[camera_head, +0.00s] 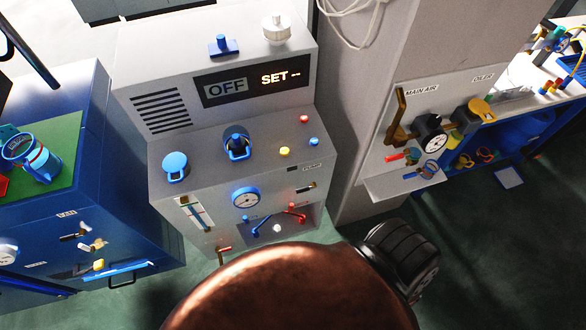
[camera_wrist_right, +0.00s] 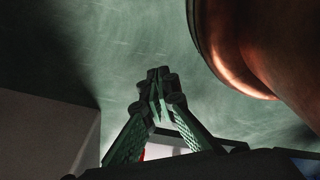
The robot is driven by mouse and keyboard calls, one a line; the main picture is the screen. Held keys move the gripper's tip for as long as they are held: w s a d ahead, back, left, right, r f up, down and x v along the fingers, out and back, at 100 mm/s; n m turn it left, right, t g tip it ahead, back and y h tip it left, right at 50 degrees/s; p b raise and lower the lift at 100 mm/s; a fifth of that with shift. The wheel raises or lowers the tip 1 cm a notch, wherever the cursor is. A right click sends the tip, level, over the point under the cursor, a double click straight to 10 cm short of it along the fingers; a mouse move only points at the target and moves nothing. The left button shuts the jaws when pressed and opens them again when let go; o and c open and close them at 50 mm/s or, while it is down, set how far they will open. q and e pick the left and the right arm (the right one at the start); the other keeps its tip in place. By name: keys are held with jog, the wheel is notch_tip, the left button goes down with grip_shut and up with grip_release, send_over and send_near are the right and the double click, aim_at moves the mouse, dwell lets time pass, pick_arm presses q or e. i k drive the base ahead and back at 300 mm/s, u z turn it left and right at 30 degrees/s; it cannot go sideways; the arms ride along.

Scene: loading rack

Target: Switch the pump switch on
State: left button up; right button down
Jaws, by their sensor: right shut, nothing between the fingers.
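The grey pump cabinet (camera_head: 240,135) stands in the middle of the head view. Its front has a small label that seems to read PUMP (camera_head: 312,167), with a small dark lever switch (camera_head: 306,187) just below it. The switch's position is too small to tell. The cabinet display (camera_head: 252,82) reads OFF and SET --. My right gripper (camera_wrist_right: 160,80) shows in the right wrist view with its fingers together and empty, over the green floor, apart from any control. It cannot be made out in the head view. My left gripper is in neither view.
The cabinet also carries a gauge (camera_head: 245,197), blue knobs, and red and blue levers (camera_head: 291,214) in a recess. A blue cabinet (camera_head: 90,215) stands left. At right, a MAIN AIR panel (camera_head: 421,92) with valves juts from a grey column.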

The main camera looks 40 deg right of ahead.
aim_at(304, 189)
jog(key=k, duration=0.45)
jog(key=z, duration=0.6)
jog(key=i, duration=0.2)
jog(key=z, duration=0.65)
